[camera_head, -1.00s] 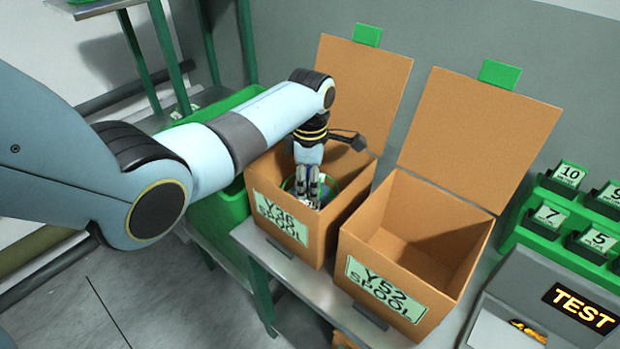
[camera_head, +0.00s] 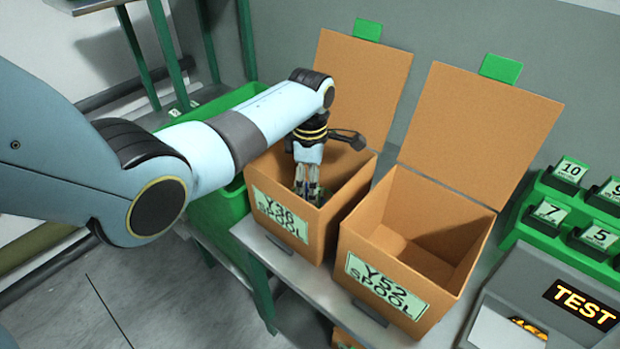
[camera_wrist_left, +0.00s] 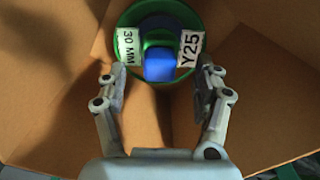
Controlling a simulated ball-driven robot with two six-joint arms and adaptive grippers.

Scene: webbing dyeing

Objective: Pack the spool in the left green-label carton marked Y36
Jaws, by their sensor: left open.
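The left carton (camera_head: 318,228), brown with a green label reading Y36 SPOOL (camera_head: 280,217), stands with its lid up. My left gripper (camera_head: 307,196) points down inside it. The spool (camera_wrist_left: 158,65), green with a blue middle and white tags reading 30 MM and Y25, shows in the left wrist view inside the carton. The gripper's fingers (camera_wrist_left: 163,78) are spread apart, one to each side below the spool in the picture, with gaps to it. In the head view the spool is hardly visible behind the fingers and carton wall. My right gripper is not in view.
An open, empty carton marked Y52 SPOOL (camera_head: 410,250) stands close on the right. A green rack of numbered tags (camera_head: 575,210) and a device with a TEST display (camera_head: 580,303) are further right. A green bin (camera_head: 215,213) lies left of the Y36 carton.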

